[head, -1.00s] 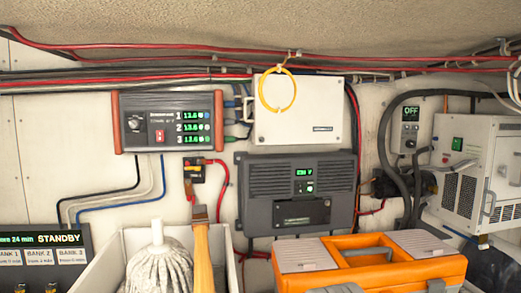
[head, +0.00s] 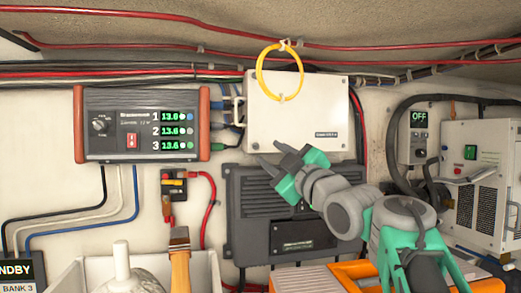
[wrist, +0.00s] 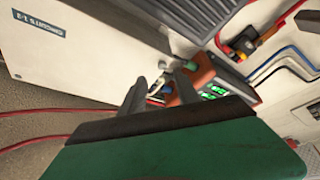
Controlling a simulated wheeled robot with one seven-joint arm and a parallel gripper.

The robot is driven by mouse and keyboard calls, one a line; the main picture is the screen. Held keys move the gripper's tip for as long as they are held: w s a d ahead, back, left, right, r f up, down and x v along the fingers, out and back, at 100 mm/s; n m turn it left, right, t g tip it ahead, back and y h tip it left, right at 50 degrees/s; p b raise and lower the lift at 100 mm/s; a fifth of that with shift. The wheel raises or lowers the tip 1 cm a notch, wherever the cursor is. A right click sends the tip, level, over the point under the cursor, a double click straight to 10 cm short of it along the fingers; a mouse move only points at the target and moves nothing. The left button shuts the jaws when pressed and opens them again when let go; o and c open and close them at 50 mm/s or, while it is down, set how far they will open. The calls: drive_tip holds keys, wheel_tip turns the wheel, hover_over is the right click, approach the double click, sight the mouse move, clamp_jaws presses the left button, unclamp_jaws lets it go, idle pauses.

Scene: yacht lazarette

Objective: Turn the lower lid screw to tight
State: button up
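A white junction box (head: 300,112) with a lid hangs on the wall. It also shows in the wrist view (wrist: 75,65), tilted, with its label. A tiny dark spot at its lower left corner may be the lower lid screw (head: 256,145); its turn position is too small to read. My gripper (head: 269,151) is at the box's lower left edge in the head view, its two grey fingers apart with nothing visible between them. Contact with the box cannot be told. In the wrist view the gripper's green body hides much of the lower picture.
A yellow ring (head: 279,72) hangs over the box's top edge. A charger panel (head: 142,123) is to the left, with cables between it and the box. A black unit (head: 250,215) sits below, partly behind my arm. An orange toolbox (head: 345,272) stands below it.

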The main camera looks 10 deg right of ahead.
sight(256, 146)
drive_tip(key=x, duration=0.1)
drive_tip(key=p+x, duration=0.1)
drive_tip(key=x, duration=0.3)
drive_tip(key=shift+a+p, duration=0.3)
drive_tip(key=shift+p, duration=0.1)
drive_tip(key=shift+w, duration=0.3)
clamp_jaws()
